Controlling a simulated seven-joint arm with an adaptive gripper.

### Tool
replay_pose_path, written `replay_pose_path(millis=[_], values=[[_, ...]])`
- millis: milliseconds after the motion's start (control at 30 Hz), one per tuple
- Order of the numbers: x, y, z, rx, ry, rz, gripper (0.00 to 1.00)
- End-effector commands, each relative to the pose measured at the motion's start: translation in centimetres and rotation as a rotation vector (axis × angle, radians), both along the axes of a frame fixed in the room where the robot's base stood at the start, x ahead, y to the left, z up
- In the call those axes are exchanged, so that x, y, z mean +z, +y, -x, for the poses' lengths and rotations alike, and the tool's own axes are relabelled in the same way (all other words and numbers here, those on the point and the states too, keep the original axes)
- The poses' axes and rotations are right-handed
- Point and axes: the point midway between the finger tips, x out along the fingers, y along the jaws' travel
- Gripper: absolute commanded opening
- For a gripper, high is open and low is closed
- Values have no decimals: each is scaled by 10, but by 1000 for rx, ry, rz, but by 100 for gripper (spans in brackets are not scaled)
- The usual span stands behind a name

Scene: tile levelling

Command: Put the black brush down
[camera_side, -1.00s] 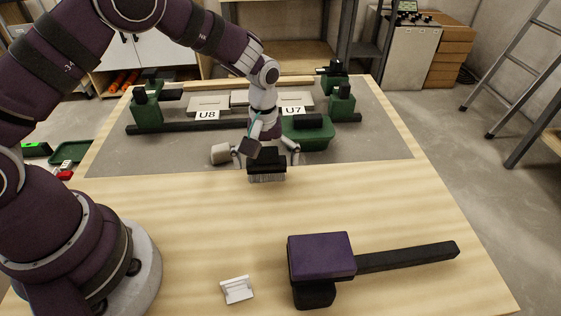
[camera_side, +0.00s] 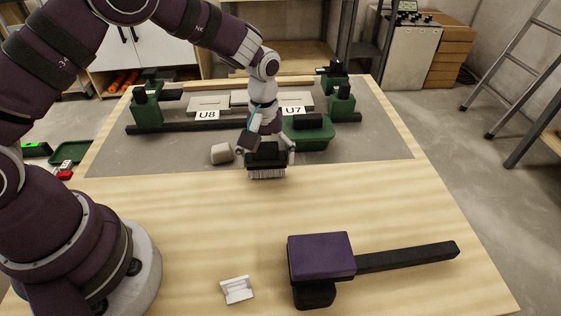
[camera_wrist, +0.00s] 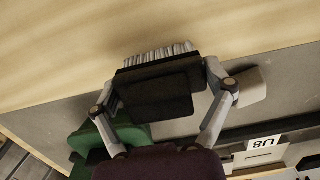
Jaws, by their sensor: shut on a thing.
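The black brush (camera_side: 266,160) has a black body and pale bristles that point down. In the side view it is upright, at the front edge of the grey slab on the wooden table. My gripper (camera_side: 268,147) is above it, with its fingers at the two ends of the brush. In the wrist view my gripper (camera_wrist: 164,82) is shut on the brush (camera_wrist: 158,88), one finger on each side. I cannot tell whether the bristles touch the surface.
A pale block (camera_side: 221,153) lies just left of the brush. A green tub (camera_side: 308,134) stands close behind it on the right. Tiles marked U8 (camera_side: 207,115) and U7 (camera_side: 292,110) are farther back. A purple-headed mallet (camera_side: 321,255) and white clip (camera_side: 237,290) lie in front. Bare wood lies between.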

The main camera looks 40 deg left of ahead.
Motion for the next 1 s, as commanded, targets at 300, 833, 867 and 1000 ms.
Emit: replay_pose_path(millis=[300, 833, 867, 1000], values=[[28, 5, 38, 1, 2, -1, 40], [38, 21, 151, 2, -4, 1, 40], [39, 22, 153, 5, -3, 0, 40], [42, 39, 145, 113, -4, 1, 40]])
